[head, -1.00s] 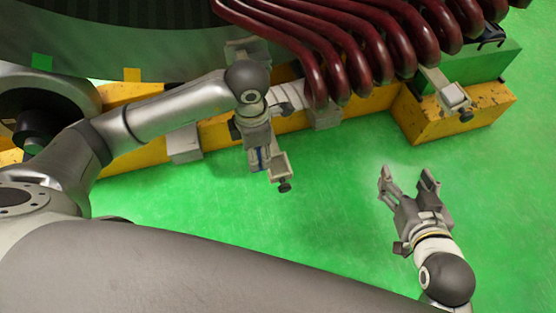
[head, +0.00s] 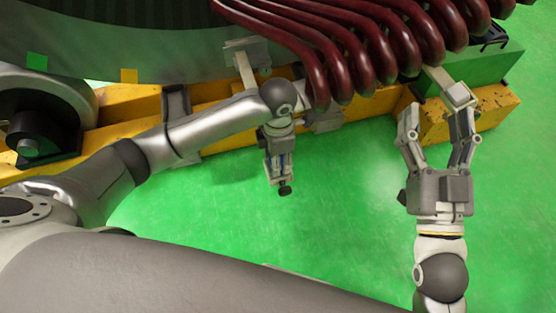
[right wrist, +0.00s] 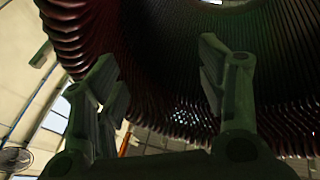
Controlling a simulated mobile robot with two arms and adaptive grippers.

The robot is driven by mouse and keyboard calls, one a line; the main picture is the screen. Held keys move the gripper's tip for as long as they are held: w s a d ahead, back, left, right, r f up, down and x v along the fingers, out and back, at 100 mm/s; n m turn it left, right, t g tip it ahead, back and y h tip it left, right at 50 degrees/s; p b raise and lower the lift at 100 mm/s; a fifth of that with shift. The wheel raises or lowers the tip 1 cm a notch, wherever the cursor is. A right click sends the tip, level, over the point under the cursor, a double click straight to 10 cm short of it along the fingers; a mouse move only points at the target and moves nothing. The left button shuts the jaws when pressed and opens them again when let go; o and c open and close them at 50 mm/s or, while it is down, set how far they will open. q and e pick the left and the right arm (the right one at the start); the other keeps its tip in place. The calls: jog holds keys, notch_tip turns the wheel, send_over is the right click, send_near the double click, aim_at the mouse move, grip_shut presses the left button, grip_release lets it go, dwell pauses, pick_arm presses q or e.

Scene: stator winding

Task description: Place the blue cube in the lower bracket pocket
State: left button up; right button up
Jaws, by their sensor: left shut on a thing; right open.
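A pale bracket with a black knob (head: 285,189) is at the fingertips, largely covered by the gripper. I cannot tell whether the cube touches the pocket. A second pale bracket (head: 459,95) is at the right, on an arm by the yellow base. My right gripper (head: 437,120) is open and empty, its right finger close to that bracket; its fingers also show in the right wrist view (right wrist: 160,85).
Dark red coil ends (head: 345,60) of the large stator hang above both grippers. A yellow beam (head: 215,90) runs behind my left arm. A green block (head: 485,70) sits on a yellow base (head: 490,108) at right. The green floor (head: 340,200) between the arms is clear.

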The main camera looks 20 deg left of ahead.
pick_arm(q)
jog(key=shift+f, duration=0.35)
pick_arm(e)
jog(key=shift+s+r+t, duration=0.3)
jog(key=shift+r+t, duration=0.2)
jog(key=shift+r, duration=0.25)
pick_arm(q)
jog(key=shift+f, duration=0.15)
pick_arm(e)
jog(key=shift+s+r, duration=0.15)
jog(key=shift+r, duration=0.1)
pick_arm(q)
jog(key=o, duration=1.1)
